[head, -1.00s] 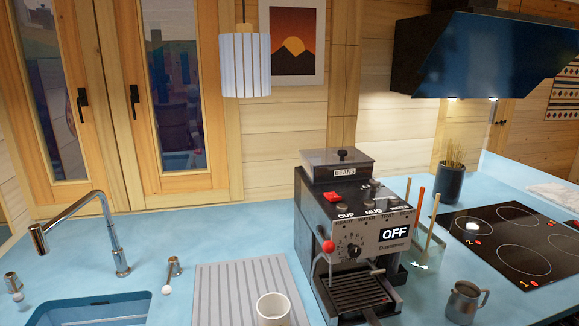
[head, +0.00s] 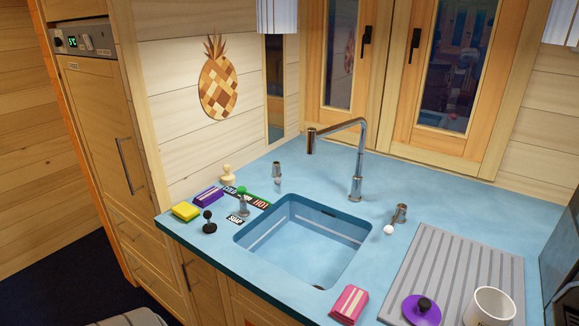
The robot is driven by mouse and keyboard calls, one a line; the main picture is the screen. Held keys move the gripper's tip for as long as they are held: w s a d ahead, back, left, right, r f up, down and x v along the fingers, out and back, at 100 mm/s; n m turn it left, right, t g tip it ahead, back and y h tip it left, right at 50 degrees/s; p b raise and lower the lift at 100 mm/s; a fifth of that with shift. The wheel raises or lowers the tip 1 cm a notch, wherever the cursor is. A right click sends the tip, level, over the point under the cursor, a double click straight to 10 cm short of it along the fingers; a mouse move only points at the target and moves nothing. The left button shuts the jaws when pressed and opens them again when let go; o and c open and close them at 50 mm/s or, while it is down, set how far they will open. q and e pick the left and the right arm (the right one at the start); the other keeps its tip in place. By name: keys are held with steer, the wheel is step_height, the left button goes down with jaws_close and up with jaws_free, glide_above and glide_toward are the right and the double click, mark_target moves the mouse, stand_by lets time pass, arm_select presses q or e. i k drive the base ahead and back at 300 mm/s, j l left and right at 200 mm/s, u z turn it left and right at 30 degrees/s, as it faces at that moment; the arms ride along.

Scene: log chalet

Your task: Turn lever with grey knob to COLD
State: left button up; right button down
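A short metal lever fitting (head: 277,170) stands behind the sink's back left corner, with a pale greyish knob low at its front. Left of the sink, a small upright grey lever (head: 243,204) stands by a dark strip with a COLD label (head: 233,192) and a HOT label (head: 260,203). A green spot shows at its top; I cannot tell whether it is its knob or part of the strip. Another metal lever (head: 400,212) right of the tap has a white knob (head: 388,230). Neither of my grippers is in view.
The blue sink (head: 310,245) lies under a chrome tap (head: 357,165). A yellow sponge (head: 186,212), a purple pack (head: 208,197) and a black-knobbed lever (head: 209,222) sit left. A pink pack (head: 349,304), purple lid (head: 421,310) and white mug (head: 492,306) are right.

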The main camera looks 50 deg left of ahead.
mark_target(277, 181)
steer(key=u, duration=1.6)
